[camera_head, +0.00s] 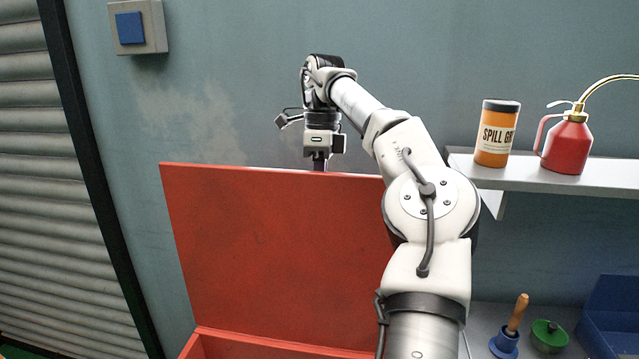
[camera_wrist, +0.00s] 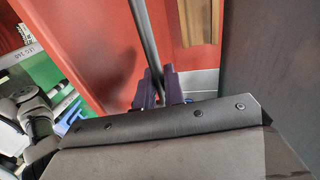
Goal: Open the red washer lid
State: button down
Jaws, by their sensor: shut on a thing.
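The red washer lid (camera_head: 270,250) stands raised, close to upright, above the red washer body (camera_head: 225,346), whose rim shows at the bottom of the head view. My gripper (camera_head: 318,166) points down at the lid's top edge and is shut on it. In the wrist view the two dark fingers (camera_wrist: 159,88) close around a thin dark edge, with red surfaces (camera_wrist: 85,40) beside it. The contact itself is partly hidden by the gripper housing. My arm covers the lid's right side in the head view.
A grey shelf (camera_head: 590,181) at right holds an orange spill canister (camera_head: 496,140) and a red oil can (camera_head: 567,148). Below are a wooden-handled plunger (camera_head: 512,325), a green item (camera_head: 549,335) and a blue bin (camera_head: 610,315). A wall with a blue switch (camera_head: 130,28) stands behind; a shutter (camera_head: 40,200) is at left.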

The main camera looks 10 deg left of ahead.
jog(key=shift+d, duration=0.1)
jog(key=c, duration=1.5)
grip_release()
jog(key=shift+s, duration=0.15)
